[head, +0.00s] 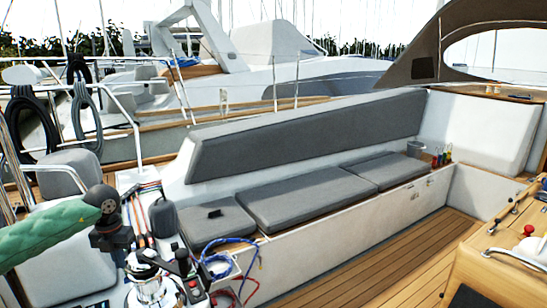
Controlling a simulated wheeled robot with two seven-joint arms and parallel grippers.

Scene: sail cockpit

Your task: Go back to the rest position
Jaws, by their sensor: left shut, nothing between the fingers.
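My left arm, in a green sleeve, comes in from the left in the head view. Its dark gripper (112,243) points down above the left end of the cockpit, near the chrome winch (150,283). The gripper is shut and empty. I cannot tell exactly how much space lies between its tips and the winch. My right gripper is not in view.
Blue rope (222,258) and red rope (236,296) lie near the winch. Grey cushions (305,196) line the bench, with a small black object (214,213) on them. A wooden table (490,262) is at right; the floor (375,268) between is mostly clear.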

